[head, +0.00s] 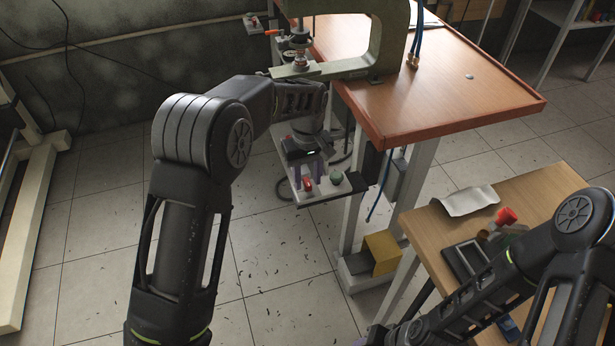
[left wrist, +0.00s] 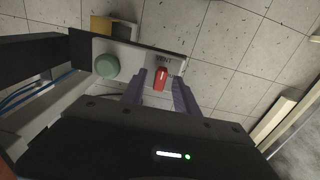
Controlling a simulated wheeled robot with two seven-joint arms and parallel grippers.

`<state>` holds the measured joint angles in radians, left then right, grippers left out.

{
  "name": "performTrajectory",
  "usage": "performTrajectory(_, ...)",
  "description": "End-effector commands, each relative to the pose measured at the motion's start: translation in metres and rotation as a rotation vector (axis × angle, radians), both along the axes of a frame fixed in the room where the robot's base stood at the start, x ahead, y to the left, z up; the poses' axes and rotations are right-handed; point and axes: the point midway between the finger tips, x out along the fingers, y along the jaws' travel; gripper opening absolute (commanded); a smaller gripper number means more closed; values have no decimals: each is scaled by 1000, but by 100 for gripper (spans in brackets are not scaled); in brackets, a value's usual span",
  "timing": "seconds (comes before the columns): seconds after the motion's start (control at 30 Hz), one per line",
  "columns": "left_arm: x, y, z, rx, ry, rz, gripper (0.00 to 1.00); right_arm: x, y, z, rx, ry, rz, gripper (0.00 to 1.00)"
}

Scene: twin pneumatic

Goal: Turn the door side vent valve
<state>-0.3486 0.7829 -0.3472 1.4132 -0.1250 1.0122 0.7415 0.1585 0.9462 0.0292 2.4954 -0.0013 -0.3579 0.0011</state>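The vent valve (left wrist: 161,78) is a red handle on a light panel (left wrist: 128,51), under a label reading VENT. It also shows in the head view (head: 308,184), low on the side of the press table. My left gripper (left wrist: 160,92) has its two purple fingers apart, one on each side of the red handle. A gap shows between handle and fingers, so it looks open; exact depth is hard to judge. In the head view, my left gripper (head: 308,170) hangs just above the panel. My right arm reaches to the bottom edge, where its gripper end is cut off and unclear.
A round green button (left wrist: 107,65) sits beside the valve on the same panel. The wooden press table (head: 440,90) stands above and behind. A smaller wooden table (head: 540,190) with a red-topped item is at right. Open tiled floor lies left of the panel.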

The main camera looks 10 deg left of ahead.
Motion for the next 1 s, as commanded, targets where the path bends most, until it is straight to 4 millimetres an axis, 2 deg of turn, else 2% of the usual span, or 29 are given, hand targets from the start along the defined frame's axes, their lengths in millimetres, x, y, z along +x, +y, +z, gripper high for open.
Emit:
performTrajectory(0.13,0,0,1,0,0,-1,36,0,0,0,0,0,0,36)
performTrajectory(0.27,1,0,11,-1,-3,-1,36,0,0,-1,0,0,0,36)
performTrajectory(0.6,1,0,64,-1,-3,0,36,0,0,-3,0,0,0,36)
performTrajectory(0.7,1,0,74,0,-1,0,36,0,0,-3,0,0,0,36)
performTrajectory(1.0,0,0,78,0,0,0,36,0,0,-3,0,0,0,36)
